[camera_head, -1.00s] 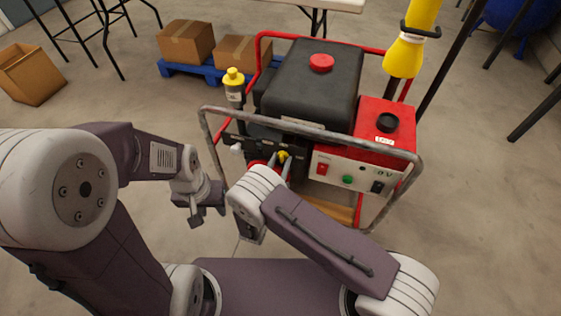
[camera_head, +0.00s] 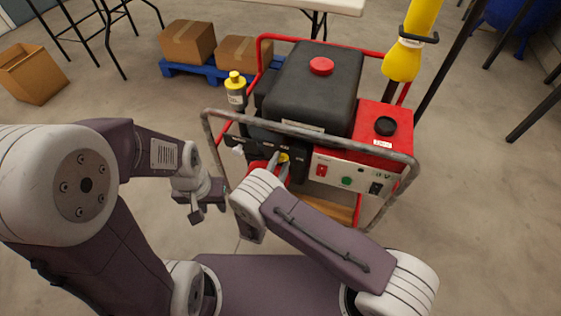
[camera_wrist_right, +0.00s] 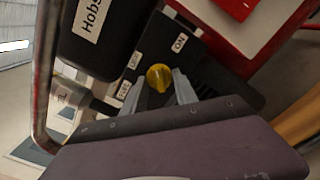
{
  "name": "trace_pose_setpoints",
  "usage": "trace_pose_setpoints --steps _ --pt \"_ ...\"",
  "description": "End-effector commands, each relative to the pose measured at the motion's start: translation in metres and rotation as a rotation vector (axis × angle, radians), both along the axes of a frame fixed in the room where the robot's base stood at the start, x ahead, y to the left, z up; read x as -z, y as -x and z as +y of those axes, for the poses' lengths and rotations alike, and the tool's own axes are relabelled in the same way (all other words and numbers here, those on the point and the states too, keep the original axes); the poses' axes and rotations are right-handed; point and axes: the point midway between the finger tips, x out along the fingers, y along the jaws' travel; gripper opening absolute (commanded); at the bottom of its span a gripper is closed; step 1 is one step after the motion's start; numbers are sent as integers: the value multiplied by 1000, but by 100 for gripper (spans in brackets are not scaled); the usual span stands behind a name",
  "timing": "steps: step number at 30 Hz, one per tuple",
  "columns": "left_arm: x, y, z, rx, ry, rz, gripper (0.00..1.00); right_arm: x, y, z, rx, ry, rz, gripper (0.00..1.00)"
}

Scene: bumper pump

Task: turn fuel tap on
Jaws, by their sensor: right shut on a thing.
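The fuel tap is a small yellow knob (camera_head: 284,158) on the dark front panel of the red-framed generator. It also shows in the right wrist view (camera_wrist_right: 159,77), with a raised grip across its face. Labels surround it; one (camera_wrist_right: 180,42) reads ON. My right gripper (camera_head: 279,165) is shut on the knob, its two grey fingers on either side of it in the right wrist view (camera_wrist_right: 159,90). My left gripper (camera_head: 206,203) hangs left of the generator, apart from it. Its finger gap is too unclear to judge.
A worn grey tube bar (camera_head: 310,133) of the generator frame crosses above my right gripper. A red control box (camera_head: 385,125) stands to the right. A yellow-capped bottle (camera_head: 235,90) is at the left. Cardboard boxes (camera_head: 187,42) sit on a blue pallet behind.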

Motion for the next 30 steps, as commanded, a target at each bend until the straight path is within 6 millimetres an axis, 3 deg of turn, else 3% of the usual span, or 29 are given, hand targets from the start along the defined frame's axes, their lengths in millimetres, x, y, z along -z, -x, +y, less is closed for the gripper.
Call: trace_pose_setpoints --steps 18,30 --pt "-20 0 0 0 0 0 36 -2 0 1 0 -522 -168 0" --pt "-26 0 0 0 0 0 36 -2 0 1 0 -711 -229 0"
